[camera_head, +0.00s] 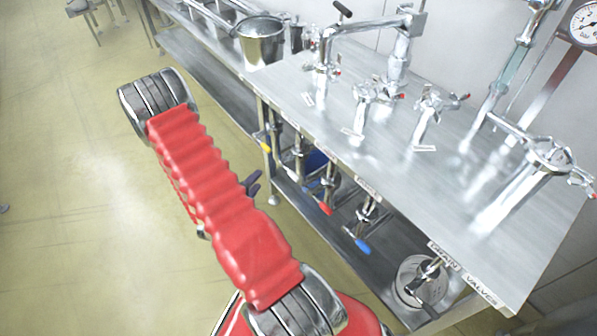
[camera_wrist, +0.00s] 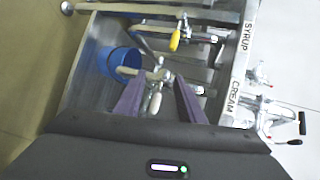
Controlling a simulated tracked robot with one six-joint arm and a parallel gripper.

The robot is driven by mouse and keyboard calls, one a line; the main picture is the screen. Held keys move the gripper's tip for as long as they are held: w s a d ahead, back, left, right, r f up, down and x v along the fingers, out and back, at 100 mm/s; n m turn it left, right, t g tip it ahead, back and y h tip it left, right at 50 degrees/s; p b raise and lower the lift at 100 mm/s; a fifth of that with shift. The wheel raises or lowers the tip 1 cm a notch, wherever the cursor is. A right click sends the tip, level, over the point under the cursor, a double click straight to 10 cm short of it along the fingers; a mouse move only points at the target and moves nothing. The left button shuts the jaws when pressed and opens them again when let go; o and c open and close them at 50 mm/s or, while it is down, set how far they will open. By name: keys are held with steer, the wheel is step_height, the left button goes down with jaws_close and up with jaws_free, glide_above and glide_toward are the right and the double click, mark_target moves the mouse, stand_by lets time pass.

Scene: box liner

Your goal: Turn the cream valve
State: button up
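The cream valve (camera_wrist: 158,73) is in the middle of the wrist view, a metal body with a pale handle (camera_wrist: 155,102) hanging toward me. The label CREAM (camera_wrist: 233,97) is on the table edge to its right. My gripper (camera_wrist: 162,88) is open, with one purple finger left of the pale handle and one right of it. Whether either finger touches the handle I cannot tell. In the head view the dark finger ends of my gripper (camera_head: 253,184) show beside my red arm, left of the valves under the table. I cannot clearly pick out the cream handle there.
A yellow-handled valve (camera_wrist: 175,40) is above, by the label SYRUP (camera_wrist: 248,38). A blue container (camera_wrist: 120,64) is left of the cream valve. Red (camera_head: 324,208) and blue (camera_head: 361,247) handles hang under the steel table (camera_head: 400,165). The floor at left is clear.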

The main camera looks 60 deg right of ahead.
steer(key=s+f+m+g+h, duration=0.2)
steer(key=s, duration=0.6)
steer(key=shift+s+d+f, duration=0.15)
steer(key=shift+s+d, duration=0.25)
steer(key=shift+d, duration=0.05)
steer(key=s+d+f, duration=0.1)
steer(key=d+f, duration=0.1)
steer(key=d, duration=1.1)
steer(key=shift+d+f, duration=0.25)
steer(key=shift+d, duration=0.05)
steer(key=shift+c, duration=0.6)
jaws_close()
steer(key=shift+a+f, duration=0.1)
steer(key=shift+a, duration=0.05)
